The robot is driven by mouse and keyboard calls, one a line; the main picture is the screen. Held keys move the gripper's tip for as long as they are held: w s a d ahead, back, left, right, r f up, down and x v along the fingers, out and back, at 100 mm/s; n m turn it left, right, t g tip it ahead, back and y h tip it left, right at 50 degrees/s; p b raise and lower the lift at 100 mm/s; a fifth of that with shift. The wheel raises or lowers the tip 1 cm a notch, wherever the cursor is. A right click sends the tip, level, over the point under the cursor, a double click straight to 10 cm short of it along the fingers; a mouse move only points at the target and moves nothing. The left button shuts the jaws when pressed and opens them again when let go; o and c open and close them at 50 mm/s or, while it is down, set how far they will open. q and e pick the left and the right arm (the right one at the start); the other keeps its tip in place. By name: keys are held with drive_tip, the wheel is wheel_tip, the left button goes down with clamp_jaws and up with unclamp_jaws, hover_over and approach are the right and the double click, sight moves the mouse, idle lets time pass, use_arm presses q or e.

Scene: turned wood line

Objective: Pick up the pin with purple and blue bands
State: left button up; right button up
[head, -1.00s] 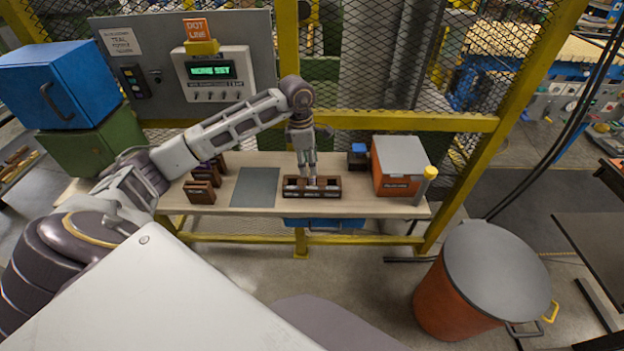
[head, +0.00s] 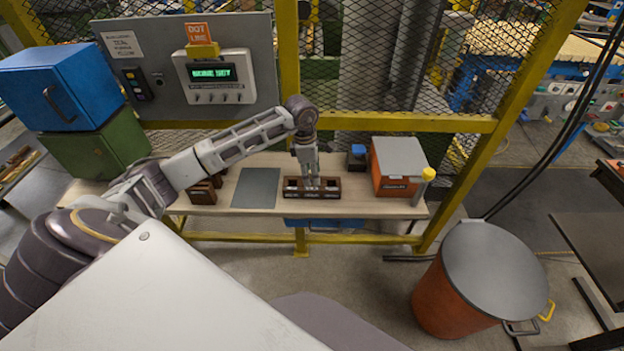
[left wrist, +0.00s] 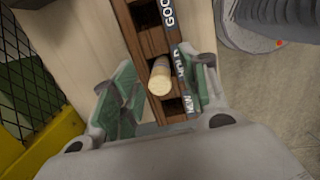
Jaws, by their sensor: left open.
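A pale wooden pin (left wrist: 160,75) sits in the middle part of a dark brown divided tray (left wrist: 148,42) in the left wrist view. Its round cream end faces the camera. Its band colours are too small and shaded to tell. My left gripper (left wrist: 164,84) is open, with its green-padded fingers on either side of the pin and tray. In the head view my left gripper (head: 312,184) points down at the tray (head: 291,193) on the bench, and the pin cannot be made out there. My right gripper is not in view.
The bench (head: 228,208) also holds a grey mat (head: 256,188), dark wooden blocks (head: 202,193), an orange box (head: 393,180) and a small blue-topped item (head: 357,157). A yellow frame with mesh (head: 400,122) stands behind. An orange drum (head: 440,295) stands at right.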

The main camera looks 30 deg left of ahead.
use_arm(q)
drive_tip(key=shift+d+f, duration=0.1)
drive_tip(key=shift+f, duration=0.7)
drive_tip(key=c, duration=0.9)
